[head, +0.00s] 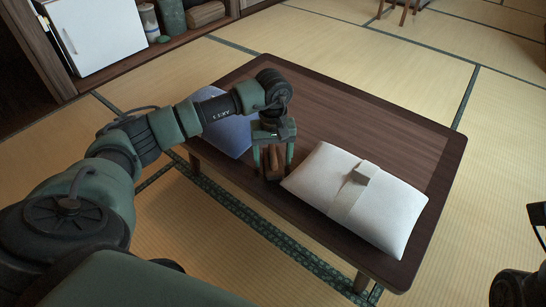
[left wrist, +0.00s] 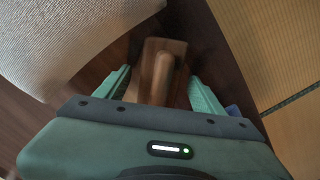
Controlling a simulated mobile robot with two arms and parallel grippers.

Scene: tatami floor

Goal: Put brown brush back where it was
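The brown brush (head: 272,163) stands at the near edge of the low wooden table, just left of the white cushion. In the left wrist view the brush (left wrist: 160,75) shows a rounded handle on a wider block. My left gripper (head: 273,160) points down over it, its green fingers on either side of the brush. In the left wrist view gaps show between the fingers and the handle, so the gripper (left wrist: 162,95) looks open around it. Whether the brush touches the table is partly hidden.
The white cushion (head: 325,190) with a band lies on the table (head: 370,115), close to the brush. A bluish flat thing (head: 228,132) lies at the table's left, partly behind my arm. The table's far part is bare. A white cabinet (head: 95,35) stands at the back left.

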